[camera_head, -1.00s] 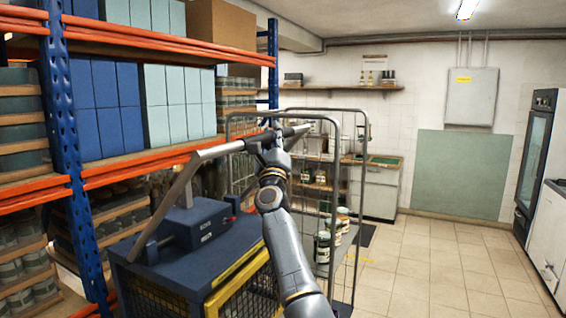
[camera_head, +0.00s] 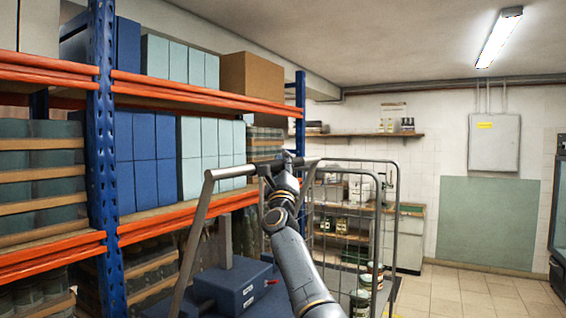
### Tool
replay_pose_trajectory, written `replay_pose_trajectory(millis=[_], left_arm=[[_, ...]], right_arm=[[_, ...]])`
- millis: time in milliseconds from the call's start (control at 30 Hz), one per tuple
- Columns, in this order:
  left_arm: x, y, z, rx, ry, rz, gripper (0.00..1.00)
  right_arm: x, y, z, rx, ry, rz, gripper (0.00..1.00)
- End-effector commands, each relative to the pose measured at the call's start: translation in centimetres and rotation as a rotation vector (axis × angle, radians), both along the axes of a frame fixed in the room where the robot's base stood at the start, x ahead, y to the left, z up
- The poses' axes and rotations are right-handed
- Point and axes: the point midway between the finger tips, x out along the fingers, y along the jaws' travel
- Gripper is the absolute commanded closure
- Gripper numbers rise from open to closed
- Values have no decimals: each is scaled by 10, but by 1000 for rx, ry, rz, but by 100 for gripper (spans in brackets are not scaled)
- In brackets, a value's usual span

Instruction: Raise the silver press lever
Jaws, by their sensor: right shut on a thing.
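The silver press lever (camera_head: 196,235) rises steeply from the blue press (camera_head: 235,290), its crossbar running to the right at the top. My right gripper (camera_head: 280,163) is at the right part of the crossbar and shut on it. My arm comes up from the bottom of the picture. The fingers are small and partly hidden by the wrist. The lower end of the lever is near the bottom edge. My left gripper is out of view.
A blue and orange rack (camera_head: 103,150) with boxes and jars stands at left, close behind the lever. A wire trolley (camera_head: 396,220) with jars stands just right of my arm. The tiled floor (camera_head: 470,290) at right is clear.

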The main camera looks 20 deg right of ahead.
Motion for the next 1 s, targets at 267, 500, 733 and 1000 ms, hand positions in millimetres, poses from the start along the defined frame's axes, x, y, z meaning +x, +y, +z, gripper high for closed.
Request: replay_pose_trajectory(millis=[267, 500, 733, 1000], left_arm=[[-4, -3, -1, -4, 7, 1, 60], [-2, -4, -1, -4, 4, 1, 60], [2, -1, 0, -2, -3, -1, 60], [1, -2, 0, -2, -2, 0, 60]], right_arm=[[5, 5, -12, 2, 19, 11, 67], [3, 3, -7, 1, 12, 7, 55], [0, 4, -7, 4, 7, 7, 55], [-15, 10, -20, 6, 7, 9, 55]])
